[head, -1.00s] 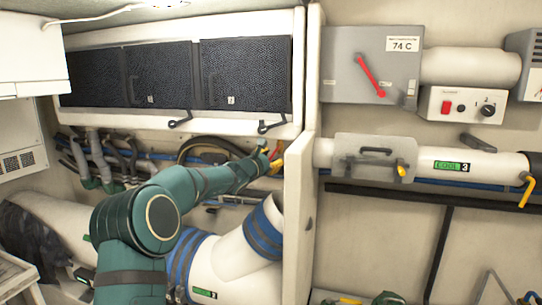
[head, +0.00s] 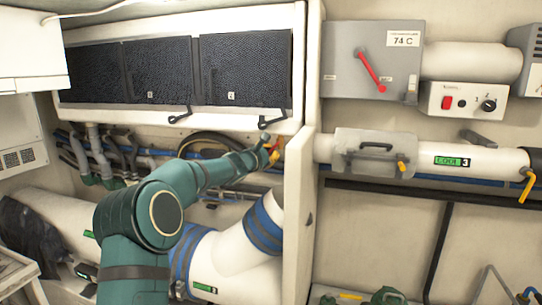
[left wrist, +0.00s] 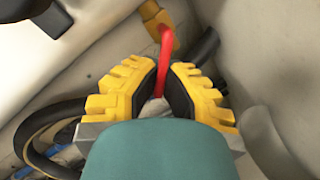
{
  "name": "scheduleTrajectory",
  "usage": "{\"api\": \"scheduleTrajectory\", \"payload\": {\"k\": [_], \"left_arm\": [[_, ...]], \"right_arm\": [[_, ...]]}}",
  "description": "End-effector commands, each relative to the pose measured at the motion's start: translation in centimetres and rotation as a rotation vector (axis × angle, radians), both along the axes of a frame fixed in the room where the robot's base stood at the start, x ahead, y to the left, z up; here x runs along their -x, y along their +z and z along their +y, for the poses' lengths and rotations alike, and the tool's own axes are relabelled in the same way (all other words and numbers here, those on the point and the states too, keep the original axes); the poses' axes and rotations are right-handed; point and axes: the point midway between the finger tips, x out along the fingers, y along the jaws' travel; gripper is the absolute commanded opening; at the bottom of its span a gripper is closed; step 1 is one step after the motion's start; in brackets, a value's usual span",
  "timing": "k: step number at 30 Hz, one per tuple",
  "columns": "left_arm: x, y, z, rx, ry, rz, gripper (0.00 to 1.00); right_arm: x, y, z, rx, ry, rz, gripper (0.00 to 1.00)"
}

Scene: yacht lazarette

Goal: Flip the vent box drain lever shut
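The vent box (head: 185,122) hangs on the left wall with dark mesh panels. A red lever (left wrist: 165,48) rises from between my left fingertips towards a yellow fitting (left wrist: 158,18) in the left wrist view. In the head view the lever (head: 274,149) is a small red and yellow patch at the right end of the vent box's underside, partly hidden by the gripper. My left gripper (head: 265,152) reaches it from the left and below. In the left wrist view its yellow fingers (left wrist: 164,72) close in on both sides of the lever. My right gripper is out of view.
A cream partition (head: 298,200) stands just right of the left gripper. Hoses (head: 105,158) and a large white duct (head: 240,245) lie below the vent box.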

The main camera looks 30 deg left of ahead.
Motion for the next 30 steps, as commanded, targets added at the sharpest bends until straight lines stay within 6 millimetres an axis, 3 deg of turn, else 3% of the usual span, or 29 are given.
{"api": "scheduleTrajectory", "payload": {"k": [10,23,24,26,30], "left_arm": [[0.19,0.98,0.77,-0.280,0.001,0.067,0.00],[0.24,1.09,0.91,-0.321,0.003,0.077,0.00],[0.24,1.09,0.91,-0.321,0.003,0.077,0.15],[0.24,1.09,0.91,-0.321,0.002,0.076,0.37],[0.23,1.13,0.91,-0.320,0.002,0.076,0.38]], "right_arm": [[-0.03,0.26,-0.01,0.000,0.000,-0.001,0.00],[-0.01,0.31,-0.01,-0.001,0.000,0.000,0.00],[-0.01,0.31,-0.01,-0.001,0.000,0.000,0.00],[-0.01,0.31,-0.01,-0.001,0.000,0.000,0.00],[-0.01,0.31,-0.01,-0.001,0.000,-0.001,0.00]]}}
